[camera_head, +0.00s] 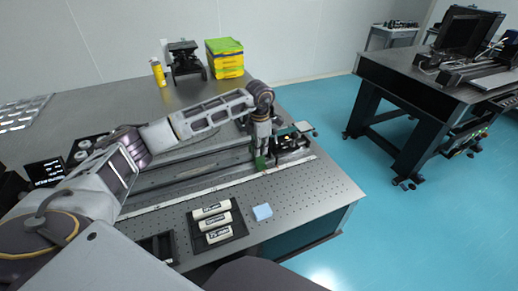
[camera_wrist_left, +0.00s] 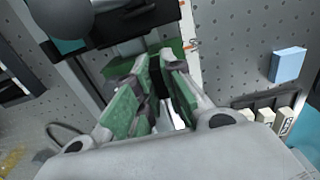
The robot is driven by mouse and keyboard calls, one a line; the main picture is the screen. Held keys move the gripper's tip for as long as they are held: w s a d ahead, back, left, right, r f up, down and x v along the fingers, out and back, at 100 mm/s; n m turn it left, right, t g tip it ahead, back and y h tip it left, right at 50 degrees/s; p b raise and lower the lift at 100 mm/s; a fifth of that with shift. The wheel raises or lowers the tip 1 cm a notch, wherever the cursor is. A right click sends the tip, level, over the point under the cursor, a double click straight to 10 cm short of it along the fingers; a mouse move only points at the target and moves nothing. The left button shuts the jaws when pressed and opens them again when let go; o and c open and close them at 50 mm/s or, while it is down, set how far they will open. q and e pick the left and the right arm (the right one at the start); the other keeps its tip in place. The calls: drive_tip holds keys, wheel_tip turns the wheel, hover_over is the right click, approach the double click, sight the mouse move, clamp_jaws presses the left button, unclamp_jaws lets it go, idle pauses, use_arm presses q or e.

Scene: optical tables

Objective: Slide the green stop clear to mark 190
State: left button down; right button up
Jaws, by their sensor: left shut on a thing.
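The green stop (camera_head: 261,163) sits on the long rail (camera_head: 190,172) near its right end in the head view. My left gripper (camera_head: 261,150) reaches down over it from above and is shut on it. In the left wrist view the green stop (camera_wrist_left: 118,68) shows at and beyond the fingertips, and the fingers partly hide it. A pale scale strip (camera_head: 190,194) runs along the rail's near side; its marks are too small to read. My right gripper is not in view.
A black tray (camera_head: 240,233) with several white labelled cylinders and a blue block (camera_head: 262,212) lie in front of the rail. A dark device (camera_head: 291,143) stands at the rail's right end. A yellow-green stack (camera_head: 226,62) stands at the back.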

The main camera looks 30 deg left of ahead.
use_arm(q)
drive_tip(key=c, duration=1.5)
unclamp_jaws()
drive_tip(key=shift+r, duration=6.05)
drive_tip(key=shift+f, duration=0.1)
